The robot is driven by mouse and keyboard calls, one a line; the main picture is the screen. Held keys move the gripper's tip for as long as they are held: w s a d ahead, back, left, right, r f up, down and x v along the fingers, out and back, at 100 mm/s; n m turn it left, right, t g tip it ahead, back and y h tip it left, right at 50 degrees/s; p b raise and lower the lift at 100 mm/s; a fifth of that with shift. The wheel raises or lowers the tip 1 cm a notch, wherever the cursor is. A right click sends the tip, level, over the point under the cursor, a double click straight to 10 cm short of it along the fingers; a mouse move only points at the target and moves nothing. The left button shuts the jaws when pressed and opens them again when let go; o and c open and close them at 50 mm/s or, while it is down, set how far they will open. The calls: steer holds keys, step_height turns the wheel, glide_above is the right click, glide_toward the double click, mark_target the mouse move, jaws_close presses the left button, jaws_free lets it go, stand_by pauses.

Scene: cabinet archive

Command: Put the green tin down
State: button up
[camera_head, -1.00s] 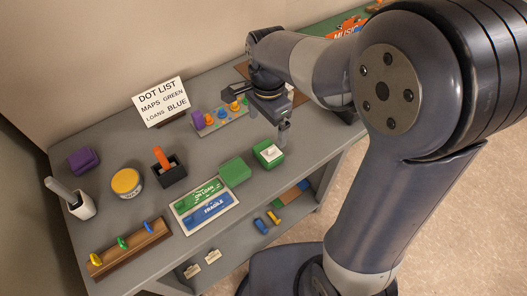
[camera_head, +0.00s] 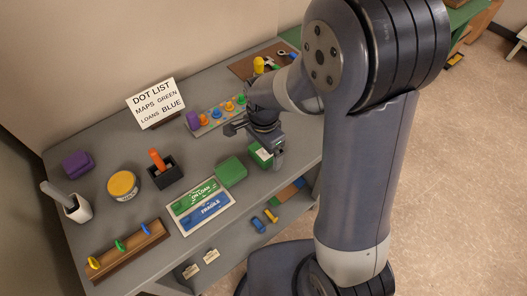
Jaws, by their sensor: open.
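A small green tin (camera_head: 256,153) with a whitish patch on top stands near the front edge of the grey table. A plain green block-like box (camera_head: 230,171) lies just left of it, close beside it. I cannot tell for sure which of the two is the task's tin. My gripper (camera_head: 255,146) is open, its fingers spread over and beside the tin with the white patch. One finger hides that tin's right part. No object shows between the fingers, and whether a finger touches the tin cannot be told.
A tray (camera_head: 192,222) with green and blue labels lies left of the boxes. A black holder (camera_head: 166,178), yellow-topped tin (camera_head: 123,186), purple box (camera_head: 78,162), white cup (camera_head: 77,209) and wooden rack (camera_head: 128,249) stand further left. A sign (camera_head: 156,103) and coloured pegs are behind.

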steer(key=shift+c, duration=0.4)
steer(key=shift+r, duration=0.1)
steer(key=c, duration=1.2)
